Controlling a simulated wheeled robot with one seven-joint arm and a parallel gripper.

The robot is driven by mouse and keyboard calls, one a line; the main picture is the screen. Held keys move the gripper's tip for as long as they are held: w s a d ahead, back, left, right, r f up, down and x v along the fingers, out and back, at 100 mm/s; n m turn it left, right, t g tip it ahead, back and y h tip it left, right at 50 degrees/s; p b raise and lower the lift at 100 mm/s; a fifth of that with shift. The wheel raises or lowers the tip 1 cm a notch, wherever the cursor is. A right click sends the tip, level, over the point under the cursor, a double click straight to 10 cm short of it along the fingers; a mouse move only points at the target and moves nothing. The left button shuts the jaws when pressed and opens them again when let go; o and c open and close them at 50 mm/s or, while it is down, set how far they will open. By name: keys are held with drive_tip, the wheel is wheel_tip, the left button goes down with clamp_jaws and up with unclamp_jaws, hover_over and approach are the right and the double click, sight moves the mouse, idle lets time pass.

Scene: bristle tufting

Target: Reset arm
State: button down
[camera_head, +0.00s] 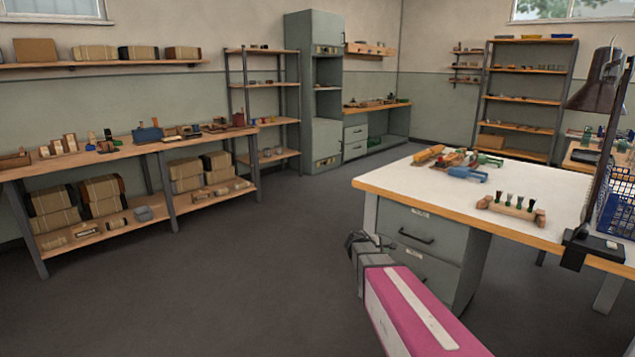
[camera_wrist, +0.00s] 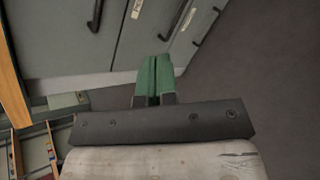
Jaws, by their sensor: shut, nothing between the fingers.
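My gripper (camera_head: 357,240) is in front of the grey drawer cabinet, below the edge of the white-topped workbench (camera_head: 400,180). In the wrist view my gripper (camera_wrist: 155,62) shows two green fingertips closed together with nothing between them. The wrist view also shows the grey cabinet front with its dark handles (camera_wrist: 96,15), apart from the fingers. The pink and white arm link in the head view is mine.
On the workbench lie a wooden block with several dark tufts (camera_head: 511,208), orange and blue tools (camera_head: 467,173), a lamp (camera_head: 598,85) and a blue basket (camera_head: 617,215). Shelves with boxes (camera_head: 100,195) line the left wall. The floor (camera_head: 250,270) between is clear.

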drive_tip(key=s+a+f+m+g+y, duration=0.1)
drive_tip(key=s+a+m+g+y, duration=0.1)
drive_tip(key=s+m, duration=0.3)
drive_tip(key=s+a+f+m+g+y, duration=0.1)
drive_tip(key=s+a+f+m+y, duration=0.1)
drive_tip(key=s, duration=0.9)
drive_tip(key=s+a+f+m+g+y, duration=0.1)
drive_tip(key=s+a+m+y, duration=0.3)
drive_tip(key=s, duration=0.5)
drive_tip(key=m+g+y, duration=0.1)
drive_tip(key=m+y, duration=0.1)
drive_tip(key=m, duration=0.1)
drive_tip(key=shift+f+m+g, duration=0.3)
drive_tip(key=shift+f, duration=0.1)
drive_tip(key=shift+s, duration=0.1)
